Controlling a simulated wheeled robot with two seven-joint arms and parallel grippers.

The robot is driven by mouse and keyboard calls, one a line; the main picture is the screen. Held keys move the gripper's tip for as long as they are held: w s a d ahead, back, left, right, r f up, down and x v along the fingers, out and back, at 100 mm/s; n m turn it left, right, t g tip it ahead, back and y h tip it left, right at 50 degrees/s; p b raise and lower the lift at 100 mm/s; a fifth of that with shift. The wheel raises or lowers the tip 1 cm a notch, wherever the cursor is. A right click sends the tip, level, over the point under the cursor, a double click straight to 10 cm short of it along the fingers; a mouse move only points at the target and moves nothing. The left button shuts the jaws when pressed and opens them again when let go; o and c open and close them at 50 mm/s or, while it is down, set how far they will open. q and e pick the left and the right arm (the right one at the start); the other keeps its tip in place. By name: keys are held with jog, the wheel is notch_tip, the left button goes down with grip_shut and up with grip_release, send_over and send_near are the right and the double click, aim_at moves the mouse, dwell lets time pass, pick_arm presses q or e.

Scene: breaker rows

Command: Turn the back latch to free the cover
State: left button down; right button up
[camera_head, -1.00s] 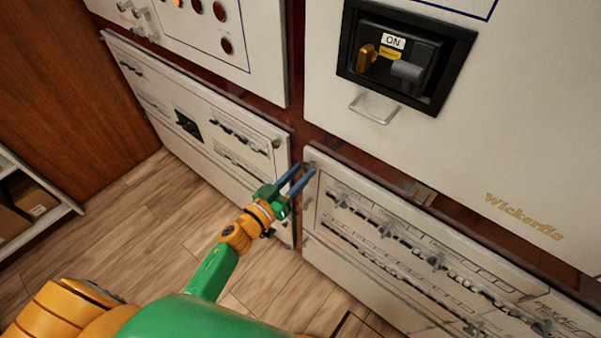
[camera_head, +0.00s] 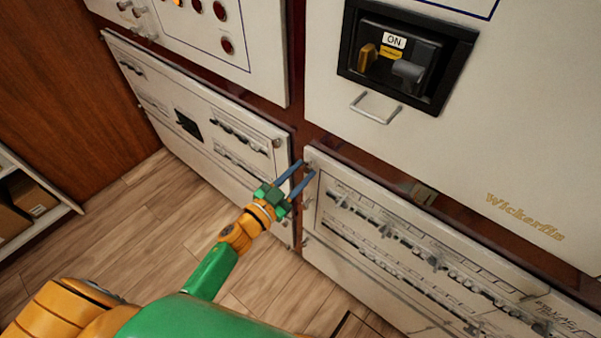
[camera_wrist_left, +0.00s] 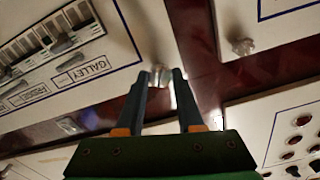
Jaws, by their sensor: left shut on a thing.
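My left gripper (camera_head: 306,167) reaches to the upper left corner of the lower right breaker cover (camera_head: 330,265). Its two blue fingers are shut on a small metal latch (camera_wrist_left: 160,74) at that corner. In the wrist view the latch's rounded end shows between the fingertips. In the head view the fingertips cover part of it, so its exact angle cannot be told. The cover lies flat against the cabinet as far as I can see. My right gripper is not in view.
A second cover (camera_head: 190,130) stands to the left, with a similar knob (camera_head: 277,143) at its near corner. Above are a main switch (camera_head: 395,62) marked ON and a metal handle (camera_head: 374,108). A shelf with boxes (camera_head: 22,200) stands far left. The wooden floor is clear.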

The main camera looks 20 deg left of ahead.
pick_arm(q)
jog(key=m, duration=0.6)
jog(key=shift+b, duration=0.4)
jog(key=m+b, duration=0.1)
jog(key=m, duration=0.5)
jog(key=shift+m, duration=0.3)
jog(key=c, duration=0.5)
grip_release()
jog(key=shift+c, duration=0.2)
jog(key=v, duration=0.7)
jog(key=shift+b, duration=0.35)
